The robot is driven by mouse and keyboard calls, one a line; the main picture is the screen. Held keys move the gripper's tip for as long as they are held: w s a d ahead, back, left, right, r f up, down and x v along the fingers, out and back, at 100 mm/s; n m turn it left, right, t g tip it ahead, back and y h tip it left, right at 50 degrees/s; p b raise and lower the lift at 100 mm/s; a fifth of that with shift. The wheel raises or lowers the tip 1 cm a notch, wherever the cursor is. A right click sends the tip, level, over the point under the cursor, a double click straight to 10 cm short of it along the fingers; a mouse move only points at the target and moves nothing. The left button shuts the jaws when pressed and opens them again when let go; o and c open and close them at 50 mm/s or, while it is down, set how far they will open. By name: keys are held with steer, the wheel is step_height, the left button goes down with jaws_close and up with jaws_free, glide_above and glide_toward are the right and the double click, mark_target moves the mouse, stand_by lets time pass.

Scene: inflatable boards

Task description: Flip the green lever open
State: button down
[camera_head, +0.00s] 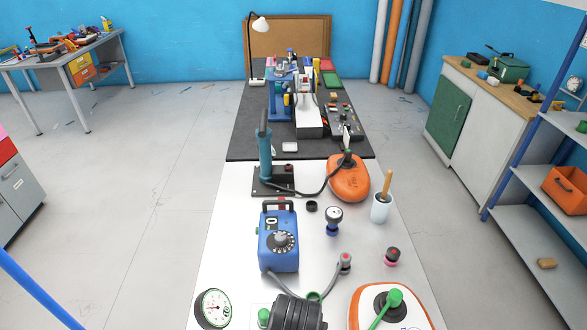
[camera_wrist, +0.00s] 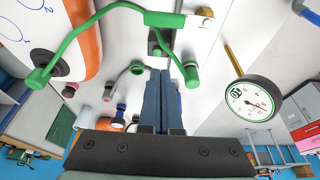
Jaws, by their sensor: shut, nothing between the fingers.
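The green lever (camera_wrist: 188,73) shows in the wrist view as a short angled handle with a thick end, joined to a dark green mount above it. In the head view, a green knob (camera_head: 263,317) at the bottom edge looks like its end. My gripper (camera_wrist: 163,74) is shut and empty, its dark blue fingers together. The fingertips are just left of the lever's thick end in the wrist view; I cannot tell whether they touch it. The lever's base is partly hidden in the head view.
A green tube (camera_wrist: 85,33) runs from the orange and white board (camera_wrist: 88,58) to a green block (camera_wrist: 165,19). A round gauge (camera_head: 213,308) stands left of the lever in the head view. A blue box (camera_head: 279,240) with a dial is farther back on the white table (camera_head: 235,215).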

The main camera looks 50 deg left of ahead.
steer(key=x, duration=0.7)
steer(key=shift+s+d+f+p, duration=0.1)
steer(key=shift+s+d+p, duration=0.5)
steer(key=shift+d+p, duration=0.15)
steer(key=shift+s+d+p, duration=0.6)
steer(key=shift+d, duration=0.2)
